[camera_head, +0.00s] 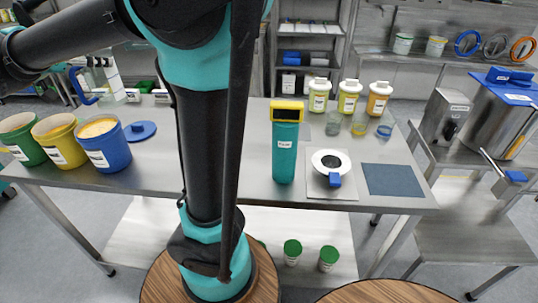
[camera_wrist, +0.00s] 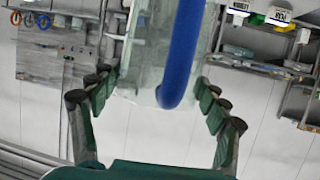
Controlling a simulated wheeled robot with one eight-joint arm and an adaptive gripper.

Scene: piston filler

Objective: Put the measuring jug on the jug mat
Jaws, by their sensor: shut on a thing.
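The measuring jug is clear with a blue handle (camera_head: 84,90) and shows at the left of the head view, by the table's far edge. I cannot tell whether its base touches the table. In the wrist view the clear jug (camera_wrist: 140,50) fills the space between the fingers of my gripper (camera_wrist: 154,82), which is shut on it, with the blue handle facing the camera. My gripper is mostly hidden in the head view. A flat dark blue mat (camera_head: 392,180), apparently the jug mat, lies bare at the table's right front.
Green, yellow and blue tubs (camera_head: 101,145) stand at the table's left, beside a blue lid (camera_head: 140,131). A tall teal device (camera_head: 285,150) and a white ring-topped item (camera_head: 331,163) stand left of the mat. Glass beakers (camera_head: 360,124) and capped bottles (camera_head: 349,95) stand behind.

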